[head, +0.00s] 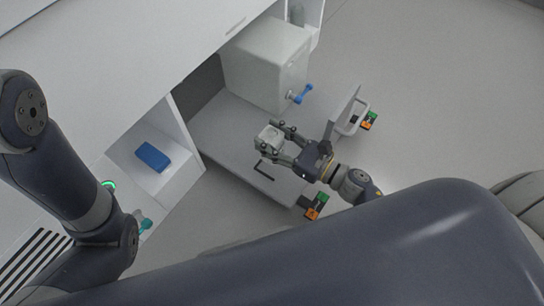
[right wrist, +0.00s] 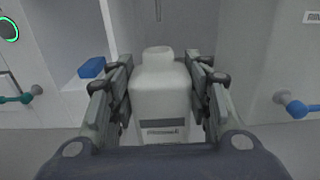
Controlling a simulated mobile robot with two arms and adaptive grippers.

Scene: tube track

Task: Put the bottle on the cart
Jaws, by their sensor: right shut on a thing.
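The bottle (right wrist: 162,95) is white with a short neck and a grey label band. It stands upright between the two fingers of my right gripper (right wrist: 162,85) in the right wrist view. In the head view my right gripper (head: 281,139) is shut on the bottle (head: 268,137), which shows above the grey deck of the cart (head: 222,130). I cannot tell whether the bottle's base touches the deck.
A blue box (head: 153,156) lies in an open shelf. Open floor lies to the right.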

